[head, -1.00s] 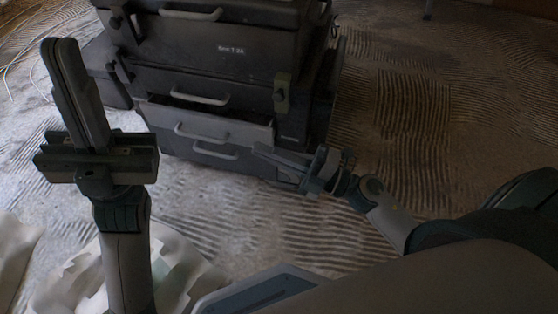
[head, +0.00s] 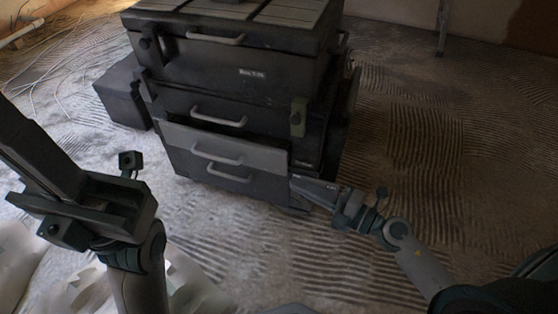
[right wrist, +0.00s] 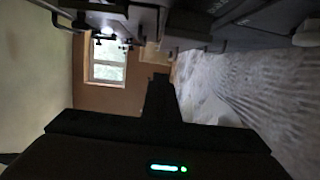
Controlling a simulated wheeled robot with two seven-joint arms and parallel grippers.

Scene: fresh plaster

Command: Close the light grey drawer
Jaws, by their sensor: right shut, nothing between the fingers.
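The light grey drawer (head: 268,157) is in the lower part of a dark tool cabinet in the head view. It stands out a little from the cabinet, with a dark gap along its top edge and a grey bar handle on its front. My right gripper (head: 296,184) is shut and empty, its tips at or just below the drawer front's lower right corner. I cannot tell whether they touch. Its dark fingers also show in the right wrist view (right wrist: 160,97). My left gripper (head: 32,150) is raised at the left, looks shut and empty, and is well away from the drawer.
The dark tool cabinet (head: 225,70) has other handled drawers above and below, and a green latch (head: 298,117) at its right. A dark box (head: 122,97) stands at its left. The ridged floor (head: 420,140) to the right is clear. Pale crumpled material lies at the lower left.

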